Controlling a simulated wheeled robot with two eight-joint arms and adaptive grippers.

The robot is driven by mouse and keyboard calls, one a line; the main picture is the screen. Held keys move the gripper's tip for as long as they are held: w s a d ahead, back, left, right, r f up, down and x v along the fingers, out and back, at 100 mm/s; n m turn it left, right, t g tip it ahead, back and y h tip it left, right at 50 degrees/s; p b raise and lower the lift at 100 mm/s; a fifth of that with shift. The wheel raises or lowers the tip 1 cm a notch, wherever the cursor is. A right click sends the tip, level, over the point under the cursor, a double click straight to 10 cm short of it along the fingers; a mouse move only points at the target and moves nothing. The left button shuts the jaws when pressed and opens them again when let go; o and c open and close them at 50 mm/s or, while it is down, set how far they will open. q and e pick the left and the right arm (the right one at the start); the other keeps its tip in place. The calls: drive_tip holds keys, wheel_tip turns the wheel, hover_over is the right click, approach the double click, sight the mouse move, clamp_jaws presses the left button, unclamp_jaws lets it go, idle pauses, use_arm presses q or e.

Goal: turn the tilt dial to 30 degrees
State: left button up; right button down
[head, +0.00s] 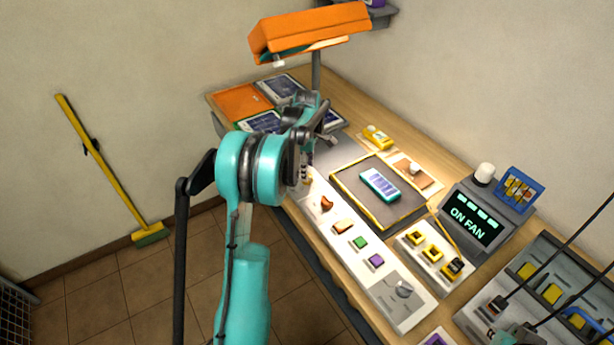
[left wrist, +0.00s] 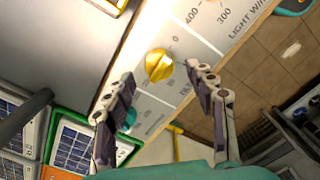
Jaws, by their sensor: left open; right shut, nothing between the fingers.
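The tilt dial appears to be the yellow knob (left wrist: 159,65) on the pale control panel in the left wrist view. A "0" is printed beside it; its other marks are too small to read surely. My left gripper (left wrist: 162,78) is open, its fingers on either side of the knob with visible gaps. In the head view, the left arm's teal joint and wrist hide the knob and most of that gripper. The control panel (head: 391,309) runs along the bench's front edge. My right gripper (head: 516,332) is shut and empty, partly visible low at the right.
An orange lamp hood (head: 310,35) hangs over the bench's far end, near solar panels (head: 277,88). A broom (head: 105,175) leans left.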

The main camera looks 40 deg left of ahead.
use_arm(q)
drive_tip(key=shift+f+b, duration=0.35)
drive_tip(key=shift+f, duration=1.2)
drive_tip(key=c, duration=1.2)
drive_tip(key=shift+o, duration=0.2)
